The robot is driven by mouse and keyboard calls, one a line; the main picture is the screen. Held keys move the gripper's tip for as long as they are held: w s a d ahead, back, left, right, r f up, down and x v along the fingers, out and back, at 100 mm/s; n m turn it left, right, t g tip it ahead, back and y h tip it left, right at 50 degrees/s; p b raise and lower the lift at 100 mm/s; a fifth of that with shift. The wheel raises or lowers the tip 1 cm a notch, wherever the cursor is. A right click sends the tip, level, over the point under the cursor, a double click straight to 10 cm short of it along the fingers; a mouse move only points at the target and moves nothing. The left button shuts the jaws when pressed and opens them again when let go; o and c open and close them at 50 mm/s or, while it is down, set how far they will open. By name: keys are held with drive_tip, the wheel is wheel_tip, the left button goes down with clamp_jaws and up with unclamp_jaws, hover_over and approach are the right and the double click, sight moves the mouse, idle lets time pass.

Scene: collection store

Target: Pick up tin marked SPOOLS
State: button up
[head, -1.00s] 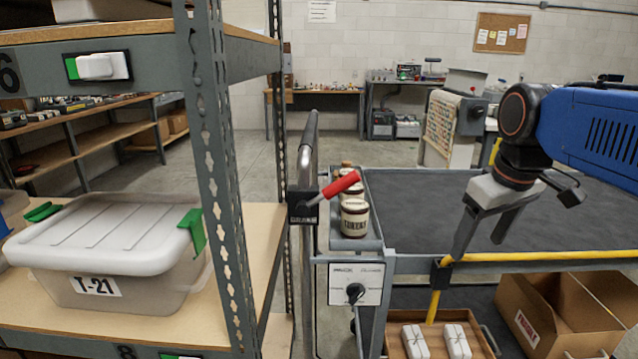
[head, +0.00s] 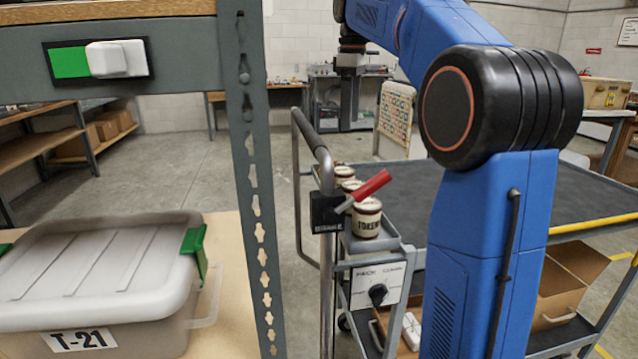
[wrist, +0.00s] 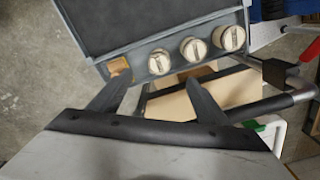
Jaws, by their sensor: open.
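Three cream tins with dark rims stand in a row in the cart's grey side tray. In the head view the nearest tin (head: 367,220) reads TOKENS. The middle tin (head: 347,186) and far tin (head: 342,170) are partly hidden, and I cannot read their labels, so I cannot tell which is SPOOLS. The wrist view shows three round lids: left (wrist: 159,62), middle (wrist: 193,49) and right (wrist: 230,37). My gripper (wrist: 157,88) is open and empty, its fingers apart from the tins and just below the left and middle lids in the picture.
A red lever (head: 372,185) and a metal push handle (head: 318,150) stand beside the tins. A shelf upright (head: 258,180) and a lidded bin marked T-21 (head: 100,270) are at left. The cart's dark top (head: 590,200) looks clear. A small brown item (wrist: 118,66) lies beside the left tin.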

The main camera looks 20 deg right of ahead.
sight(344, 169)
drive_tip(key=f, duration=1.1)
drive_tip(key=w+f, duration=0.1)
drive_tip(key=f, duration=0.5)
drive_tip(key=shift+a, duration=0.4)
drive_tip(key=c, duration=1.4)
